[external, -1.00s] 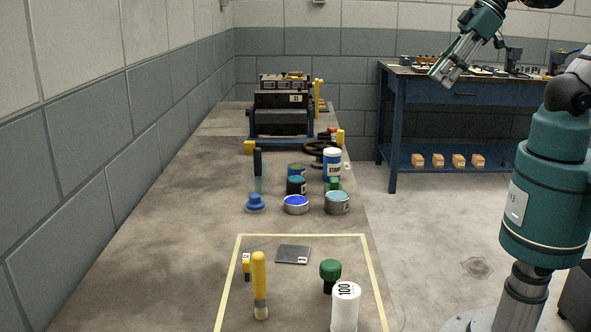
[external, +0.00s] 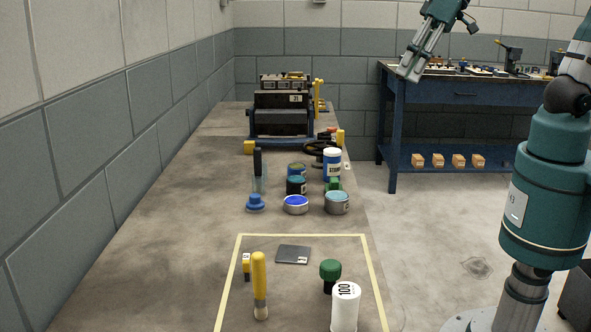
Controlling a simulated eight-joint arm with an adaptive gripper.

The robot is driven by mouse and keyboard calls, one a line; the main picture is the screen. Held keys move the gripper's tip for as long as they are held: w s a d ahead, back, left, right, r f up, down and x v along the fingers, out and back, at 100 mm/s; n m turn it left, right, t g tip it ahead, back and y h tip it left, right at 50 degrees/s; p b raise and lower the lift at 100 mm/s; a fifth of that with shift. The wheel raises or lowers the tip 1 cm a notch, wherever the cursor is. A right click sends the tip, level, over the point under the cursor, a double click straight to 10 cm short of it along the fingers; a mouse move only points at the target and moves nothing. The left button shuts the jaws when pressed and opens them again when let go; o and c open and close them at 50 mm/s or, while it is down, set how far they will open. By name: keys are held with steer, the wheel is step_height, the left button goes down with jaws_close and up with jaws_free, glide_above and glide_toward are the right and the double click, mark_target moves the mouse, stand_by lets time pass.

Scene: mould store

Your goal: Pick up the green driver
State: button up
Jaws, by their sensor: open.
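A short green-topped piece with a dark lower part (external: 330,270) stands upright inside the yellow taped outline on the bench; it looks like a stubby green driver. Its lower end is partly hidden by the white canister. Another small green item (external: 334,184) sits farther back among the cans, mostly hidden, and I cannot tell what it is. My gripper (external: 409,75) is open and empty, high at the upper right in front of the blue workbench, well away from both green things.
A white canister (external: 345,306) stands close in front of the green-topped piece. A yellow-handled brush (external: 260,285), a dark flat plate (external: 293,254) and a small yellow item (external: 246,265) share the outline. A blue workbench (external: 450,100) is at the right.

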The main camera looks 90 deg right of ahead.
steer(key=w+a+f+m+g, duration=0.2)
steer(key=w+a+f+m, duration=0.15)
steer(key=w+a, duration=0.45)
steer(key=m+g+b, duration=0.1)
steer(key=m+g, duration=0.2)
steer(key=m, duration=0.8)
glide_above(330, 265)
steer(key=shift+n+h, duration=0.25)
steer(key=shift+h, duration=0.05)
steer(key=f, duration=2.3)
steer(key=shift+d+f, duration=0.2)
steer(key=shift+d, duration=0.1)
steer(key=shift+a+f, duration=0.3)
steer(key=shift+f, duration=0.2)
steer(key=shift+f+b, duration=0.35)
steer(key=shift+f, duration=0.9)
steer(key=shift+f, duration=0.1)
